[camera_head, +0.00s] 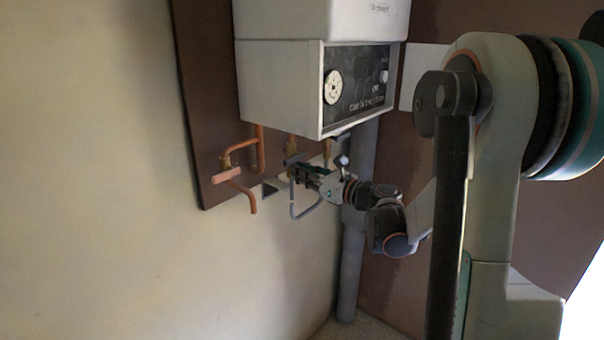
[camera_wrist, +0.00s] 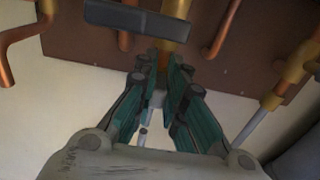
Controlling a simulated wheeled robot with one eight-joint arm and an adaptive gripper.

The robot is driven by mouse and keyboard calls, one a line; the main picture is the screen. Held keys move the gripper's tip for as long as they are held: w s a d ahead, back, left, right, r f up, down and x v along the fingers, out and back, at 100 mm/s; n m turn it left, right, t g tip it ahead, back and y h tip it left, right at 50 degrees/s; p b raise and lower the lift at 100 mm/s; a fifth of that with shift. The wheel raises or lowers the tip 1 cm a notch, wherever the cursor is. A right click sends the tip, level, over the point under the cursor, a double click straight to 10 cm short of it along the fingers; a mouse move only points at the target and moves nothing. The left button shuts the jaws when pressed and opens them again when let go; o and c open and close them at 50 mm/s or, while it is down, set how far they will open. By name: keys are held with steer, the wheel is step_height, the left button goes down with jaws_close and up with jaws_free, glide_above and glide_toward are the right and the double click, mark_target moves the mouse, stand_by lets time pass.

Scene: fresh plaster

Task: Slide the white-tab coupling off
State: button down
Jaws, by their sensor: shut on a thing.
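My gripper (camera_wrist: 160,72) is shut on a small pale piece (camera_wrist: 158,97) between its green fingers, which seems to be the white-tab coupling; the fingers hide most of it. Just beyond the fingertips, in line with them, is a brass pipe end (camera_wrist: 172,46). I cannot tell whether the coupling is still around the pipe. In the head view my gripper (camera_head: 298,173) is under the white boiler (camera_head: 281,85), among the pipes, and the coupling is too small to make out.
A dark flat bar (camera_wrist: 137,17) crosses in front of the brass pipe. Copper pipes stand on both sides, one with a valve (camera_head: 228,174) at left. At right, a brass fitting (camera_wrist: 297,68) carries a grey tube (camera_wrist: 254,127). A grey drainpipe (camera_head: 352,265) stands behind my arm.

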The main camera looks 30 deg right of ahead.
step_height(320, 180, down, 4)
steer(key=b, duration=0.2)
steer(key=shift+f+b, duration=0.15)
steer(key=shift+b, duration=0.2)
steer(key=c, duration=1.7)
jaws_free()
steer(key=shift+w, duration=0.1)
steer(key=shift+o, duration=0.3)
steer(key=shift+w+a+f, duration=0.1)
steer(key=shift+w+f, duration=0.05)
steer(key=shift+s, duration=0.2)
steer(key=v, duration=1.2)
